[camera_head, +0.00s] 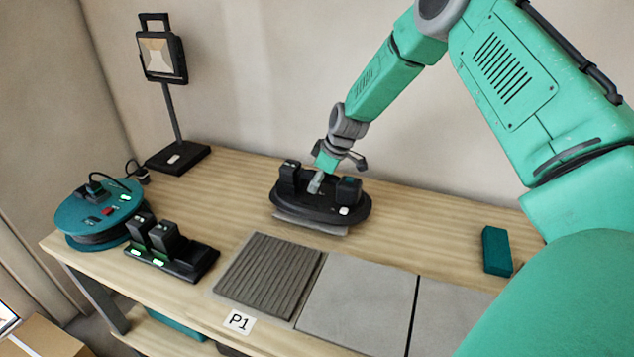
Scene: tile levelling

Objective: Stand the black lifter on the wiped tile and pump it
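The black lifter (275,209) is a round-ended black body with two upright blocks and a small white button. It sits at the back middle of the bench, on a thin grey slab (312,226) that shows only along its front edge. My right gripper (316,183) reaches down between the two blocks, at the lifter's middle. Its fingertips are small and partly hidden, so I cannot tell whether they are closed on a handle. Two smooth grey tiles (357,302) lie at the front, right of a ridged grey bed (268,275). My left gripper is not in view.
A teal cable reel (88,216), a black charger with two batteries (186,262) and a work lamp (162,55) stand at left. A teal block (496,250) lies at right. A "P1" label (239,322) marks the front edge. Bare wood surrounds the lifter.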

